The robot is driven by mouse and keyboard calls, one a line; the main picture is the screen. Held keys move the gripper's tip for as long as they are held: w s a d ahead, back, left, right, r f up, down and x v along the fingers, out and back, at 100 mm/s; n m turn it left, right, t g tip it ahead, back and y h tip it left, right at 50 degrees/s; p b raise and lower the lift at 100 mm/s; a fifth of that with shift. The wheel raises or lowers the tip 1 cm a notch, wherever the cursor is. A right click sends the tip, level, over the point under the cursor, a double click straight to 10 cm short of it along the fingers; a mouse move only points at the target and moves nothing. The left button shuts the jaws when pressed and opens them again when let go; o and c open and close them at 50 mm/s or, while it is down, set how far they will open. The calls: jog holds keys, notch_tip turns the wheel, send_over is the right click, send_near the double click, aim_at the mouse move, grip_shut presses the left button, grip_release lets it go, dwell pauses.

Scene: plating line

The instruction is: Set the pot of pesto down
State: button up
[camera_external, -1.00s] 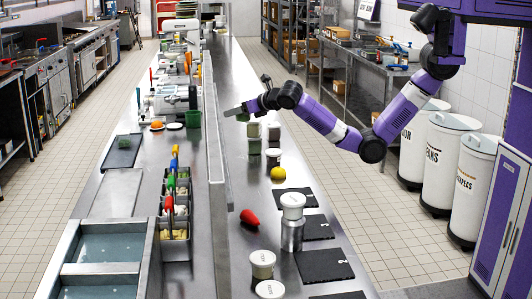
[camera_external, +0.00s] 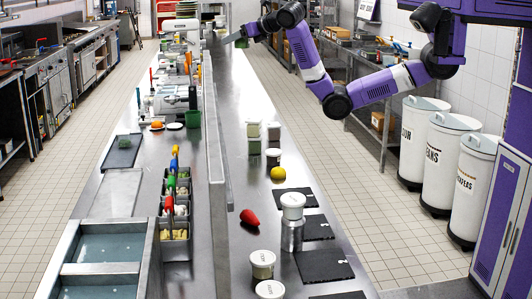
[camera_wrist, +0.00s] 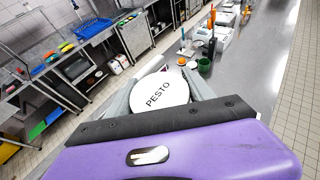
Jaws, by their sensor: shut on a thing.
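The pot of pesto (camera_wrist: 165,84) has a white lid marked PESTO and fills the gap between my fingers in the wrist view. In the external view it is a small greenish shape (camera_external: 242,43) at the top, near the far end of the counter. My gripper (camera_external: 236,38) is shut on the pot. The pot appears raised above the long steel counter (camera_external: 240,95); its base is hidden in the wrist view, and its exact height is hard to tell.
Two lidded jars (camera_external: 254,138) (camera_external: 273,134) and a shorter dark jar (camera_external: 273,157) stand on the counter nearer the camera. The far counter looks mostly clear.

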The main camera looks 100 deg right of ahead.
jog(key=w+a+n+t+y+b, duration=0.1)
jog(key=w+a, duration=0.1)
jog(key=a, duration=0.7)
jog(key=w+a+n+t+y+b, duration=0.1)
jog(key=w+a, duration=0.1)
jog(key=a, duration=0.6)
jog(key=n+t+y+b, duration=0.2)
jog(key=n+y+b, duration=0.2)
jog(key=n+y, duration=0.35)
send_over(308, 275)
jog(key=shift+m, duration=0.25)
notch_tip(308, 275, down, 45)
jog(key=shift+f, duration=0.2)
jog(key=shift+f, duration=0.1)
jog(key=o, duration=1.4)
